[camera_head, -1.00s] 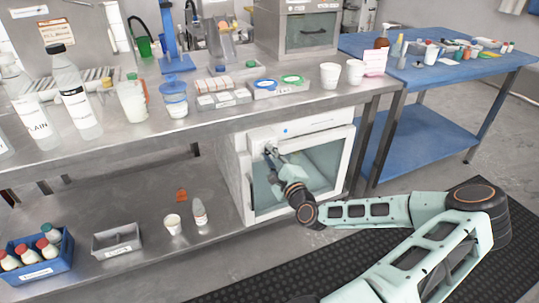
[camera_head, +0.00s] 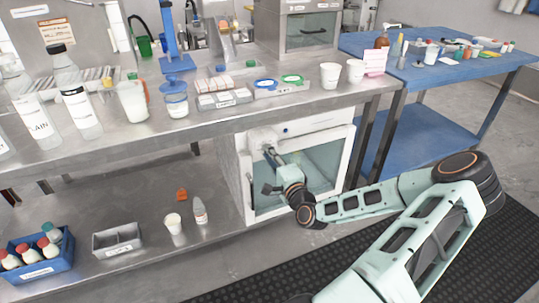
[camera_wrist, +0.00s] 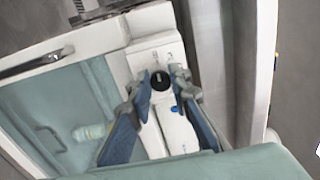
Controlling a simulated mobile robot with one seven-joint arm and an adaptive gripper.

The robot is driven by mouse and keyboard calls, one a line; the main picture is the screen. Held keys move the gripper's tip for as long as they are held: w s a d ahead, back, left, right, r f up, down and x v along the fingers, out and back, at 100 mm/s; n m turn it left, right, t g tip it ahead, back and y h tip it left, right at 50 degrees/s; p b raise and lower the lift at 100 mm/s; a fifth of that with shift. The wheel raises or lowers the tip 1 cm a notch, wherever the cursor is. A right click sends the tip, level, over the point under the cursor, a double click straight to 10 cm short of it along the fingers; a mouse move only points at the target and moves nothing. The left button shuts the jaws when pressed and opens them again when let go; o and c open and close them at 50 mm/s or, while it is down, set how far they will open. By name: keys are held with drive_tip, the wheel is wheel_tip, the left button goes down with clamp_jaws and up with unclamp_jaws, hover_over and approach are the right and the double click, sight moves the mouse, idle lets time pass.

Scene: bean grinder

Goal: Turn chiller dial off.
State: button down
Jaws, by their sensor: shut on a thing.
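The chiller (camera_head: 330,124) is a white box with a glass door under the steel counter. Its door looks closed. My gripper (camera_head: 268,150) is at the upper left of the chiller's front panel. In the wrist view, my gripper (camera_wrist: 163,73) has its two fingers on either side of a small black round dial (camera_wrist: 160,81) and is shut on it. The dial's marks and exact setting cannot be made out. In the head view the dial is hidden behind my gripper.
The steel counter (camera_head: 225,122) runs just above the chiller and carries bottles, cups and trays. A lower shelf (camera_head: 130,195) to the left holds a blue crate (camera_head: 65,248), a grey tray (camera_head: 118,252) and a cup (camera_head: 174,224). A blue table (camera_head: 425,110) stands at the right.

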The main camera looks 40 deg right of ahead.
drive_tip(key=shift+d, duration=0.1)
drive_tip(key=c, duration=1.8)
unclamp_jaws()
drive_tip(key=shift+o, duration=0.2)
drive_tip(key=v, duration=1.2)
